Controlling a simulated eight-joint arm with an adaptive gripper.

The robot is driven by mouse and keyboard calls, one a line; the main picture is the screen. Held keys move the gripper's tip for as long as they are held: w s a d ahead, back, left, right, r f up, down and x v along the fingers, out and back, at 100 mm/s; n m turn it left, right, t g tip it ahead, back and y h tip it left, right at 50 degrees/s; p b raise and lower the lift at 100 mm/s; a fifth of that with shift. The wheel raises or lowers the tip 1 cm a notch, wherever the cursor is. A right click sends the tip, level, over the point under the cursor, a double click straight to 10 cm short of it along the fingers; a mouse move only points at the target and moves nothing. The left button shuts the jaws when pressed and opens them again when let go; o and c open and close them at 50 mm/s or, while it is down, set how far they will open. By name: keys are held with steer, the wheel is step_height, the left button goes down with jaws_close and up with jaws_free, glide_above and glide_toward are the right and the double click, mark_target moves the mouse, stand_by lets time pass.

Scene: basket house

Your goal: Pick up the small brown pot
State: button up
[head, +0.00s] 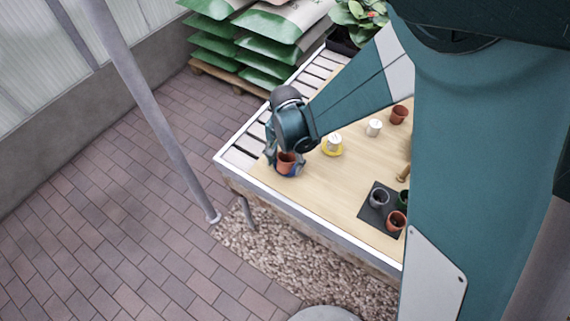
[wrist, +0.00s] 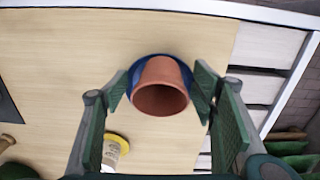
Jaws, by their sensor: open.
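A small brown pot (head: 286,161) is at the left end of the wooden table top (head: 335,198), with a blue saucer (head: 298,171) under it. In the wrist view, the brown pot (wrist: 160,88) shows its open mouth toward the camera, and the blue saucer (wrist: 187,78) shows around its far side. My gripper (wrist: 161,92) is open, with one finger on each side of the pot. Small gaps seem to separate the fingers from the pot. In the head view, my gripper (head: 283,164) partly hides the pot.
A white candle-like item on a yellow saucer (head: 331,150) stands just right of the pot. Another white item (head: 374,127) and a brown pot (head: 398,115) are farther back. A dark tray (head: 372,217) holds several pots at right. White slats (head: 240,159) border the table's left end.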

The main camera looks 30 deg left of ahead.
steer(key=c, duration=0.9)
steer(key=shift+r, duration=0.15)
steer(key=shift+r+p, duration=0.9)
steer(key=shift+r, duration=3.95)
